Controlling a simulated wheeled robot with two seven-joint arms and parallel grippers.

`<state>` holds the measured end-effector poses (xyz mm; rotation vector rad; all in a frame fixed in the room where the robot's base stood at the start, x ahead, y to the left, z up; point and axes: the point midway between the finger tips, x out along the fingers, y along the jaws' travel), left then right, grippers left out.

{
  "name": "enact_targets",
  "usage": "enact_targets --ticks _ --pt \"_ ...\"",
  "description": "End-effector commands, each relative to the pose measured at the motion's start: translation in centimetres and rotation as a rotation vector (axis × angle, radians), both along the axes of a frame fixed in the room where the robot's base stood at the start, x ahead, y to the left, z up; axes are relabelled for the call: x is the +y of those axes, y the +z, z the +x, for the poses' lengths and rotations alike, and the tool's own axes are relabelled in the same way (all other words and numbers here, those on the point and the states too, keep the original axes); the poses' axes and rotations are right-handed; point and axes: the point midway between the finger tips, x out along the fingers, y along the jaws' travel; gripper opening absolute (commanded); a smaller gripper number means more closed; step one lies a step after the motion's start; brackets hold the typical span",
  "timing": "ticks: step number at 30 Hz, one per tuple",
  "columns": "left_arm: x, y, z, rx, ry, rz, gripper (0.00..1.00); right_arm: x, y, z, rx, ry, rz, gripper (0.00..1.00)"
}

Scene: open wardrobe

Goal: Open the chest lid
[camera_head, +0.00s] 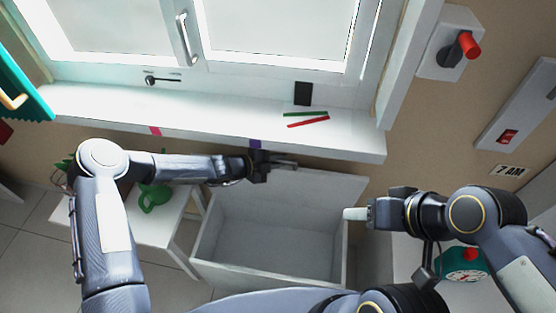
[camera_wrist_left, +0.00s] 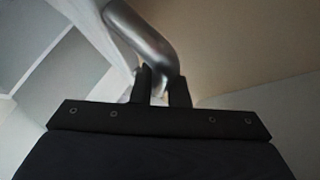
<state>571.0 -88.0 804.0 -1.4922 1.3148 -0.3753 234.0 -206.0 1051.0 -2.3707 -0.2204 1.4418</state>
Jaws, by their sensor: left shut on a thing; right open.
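The white chest (camera_head: 262,279) stands below the windowsill, and I look down into its bare interior. Its lid (camera_head: 325,188) is raised and tilted back at the rear, under the sill. My left gripper (camera_head: 288,164) is at the upper part of the lid. In the left wrist view my left gripper (camera_wrist_left: 161,85) is shut on a curved metal handle (camera_wrist_left: 142,38). The fingers hide part of the handle. My right gripper (camera_head: 352,213) is open, with its light fingertips near the chest's right edge. I cannot tell whether it touches the chest.
The windowsill (camera_head: 205,121) juts out above the lid, with red and green pencils (camera_head: 307,122) on it. A small white table (camera_head: 157,222) with a green watering can (camera_head: 153,197) stands left of the chest. A clock (camera_head: 463,268) is at the lower right.

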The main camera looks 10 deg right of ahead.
Motion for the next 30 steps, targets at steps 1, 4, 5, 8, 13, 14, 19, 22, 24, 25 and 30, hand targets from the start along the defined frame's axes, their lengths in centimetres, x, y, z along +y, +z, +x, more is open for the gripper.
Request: enact_targets --ticks 1,4,5,8,13,14,19,22,24,25,30 --pt "0.0 0.1 0.1 -0.002 0.001 -0.001 0.0 0.0 0.0 0.0 0.0 0.0 0.0 0.51" --pt "0.0 0.1 0.1 -0.002 0.001 -0.001 0.2 0.0 0.0 0.0 0.0 0.0 0.0 0.51" --pt "0.0 0.1 0.1 -0.002 0.001 -0.001 0.24 0.0 0.0 0.0 0.0 0.0 0.0 0.51" --pt "0.0 0.1 0.0 -0.002 0.001 0.0 0.36 0.0 0.0 0.0 0.0 0.0 0.0 0.51" --pt "0.0 0.0 0.0 0.0 0.0 0.0 0.36 0.0 0.0 0.0 0.0 0.0 0.0 0.51" --pt "0.0 0.0 0.0 0.0 0.0 0.0 0.36 0.0 0.0 0.0 0.0 0.0 0.0 0.51" --pt "0.7 0.3 -0.2 -0.001 0.0 0.001 0.36 0.0 -0.1 0.0 0.0 0.0 0.0 0.51" --pt "2.0 0.8 -0.6 -0.001 0.002 0.0 0.36 0.0 -0.3 0.0 0.0 0.0 0.0 0.51" --pt "3.1 1.3 -1.1 -0.002 0.003 0.001 0.36 0.0 -0.4 0.0 0.0 0.0 0.0 0.51" --pt "3.6 1.5 -1.2 -0.002 0.003 0.002 0.36 0.0 -0.4 0.0 0.0 0.0 0.0 0.51" --pt "5.7 2.5 -2.1 -0.003 0.002 0.001 0.36 0.0 -0.6 0.0 0.0 0.0 0.0 0.51"
